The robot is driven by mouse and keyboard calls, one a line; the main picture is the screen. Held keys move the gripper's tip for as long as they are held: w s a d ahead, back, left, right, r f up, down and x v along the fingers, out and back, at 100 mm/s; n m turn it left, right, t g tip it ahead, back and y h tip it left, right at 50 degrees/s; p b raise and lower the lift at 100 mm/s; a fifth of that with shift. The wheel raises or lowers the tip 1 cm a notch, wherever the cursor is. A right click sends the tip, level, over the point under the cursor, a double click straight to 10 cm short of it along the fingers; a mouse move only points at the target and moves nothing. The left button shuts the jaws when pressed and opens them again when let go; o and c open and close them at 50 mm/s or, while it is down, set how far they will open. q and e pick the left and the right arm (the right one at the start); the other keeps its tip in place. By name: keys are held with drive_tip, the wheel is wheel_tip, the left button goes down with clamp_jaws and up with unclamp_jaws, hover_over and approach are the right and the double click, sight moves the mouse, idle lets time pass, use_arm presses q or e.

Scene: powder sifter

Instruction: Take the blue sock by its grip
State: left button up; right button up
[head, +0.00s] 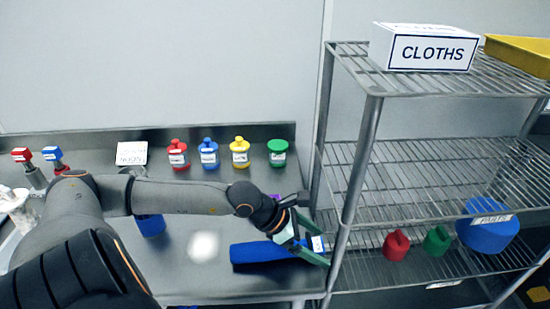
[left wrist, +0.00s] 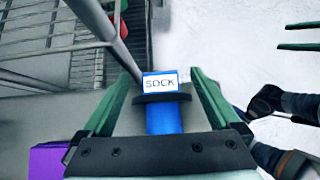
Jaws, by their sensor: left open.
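The blue sock (head: 265,252) lies on the steel table, its labelled end (head: 318,244) near the shelf rack. In the left wrist view its white SOCK label (left wrist: 160,83), dark collar (left wrist: 160,98) and blue body (left wrist: 163,120) show between the fingers. My left gripper (head: 322,250) is open, with its green fingers on either side of the labelled end. In the left wrist view (left wrist: 160,76) there is a gap between the fingers and the collar. Two green fingers of my right gripper (left wrist: 300,36) stand apart at the upper right of that view.
A wire rack (head: 372,165) stands just right of the sock's end, its post close to my left fingers. Red, blue, yellow and green bottles (head: 240,152) line the table's back. A blue container (head: 150,225) stands left, and a purple thing (left wrist: 47,162) lies near my gripper.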

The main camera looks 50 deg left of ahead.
use_arm(q)
drive_tip(key=shift+w+d+f, duration=0.25)
drive_tip(key=shift+f, duration=0.05)
clamp_jaws()
idle(0.7)
